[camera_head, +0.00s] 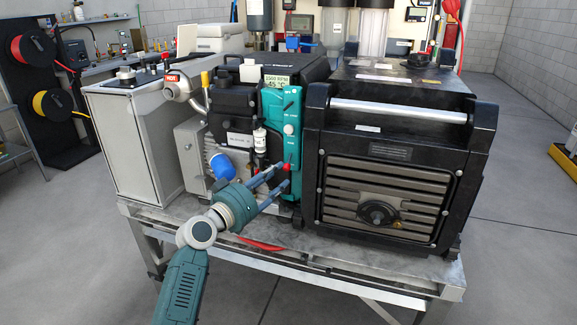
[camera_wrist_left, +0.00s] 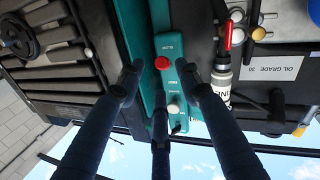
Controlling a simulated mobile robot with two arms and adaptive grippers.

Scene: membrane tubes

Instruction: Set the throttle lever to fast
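The throttle lever shows as a red round knob (camera_head: 287,167) low on the teal control panel (camera_head: 291,112) of the generator engine. In the left wrist view the knob (camera_wrist_left: 162,62) sits on the teal strip, with small white lettering around it that I cannot read surely. My left gripper (camera_head: 279,178) reaches in from the lower left, its dark fingers at the knob. In the wrist view the fingers (camera_wrist_left: 163,80) are spread apart, with the knob in the gap near their tips. Contact cannot be told. My right gripper is not in view.
A black generator housing (camera_head: 390,170) stands right of the panel. A hot exhaust pipe (camera_head: 178,86) is farther left.

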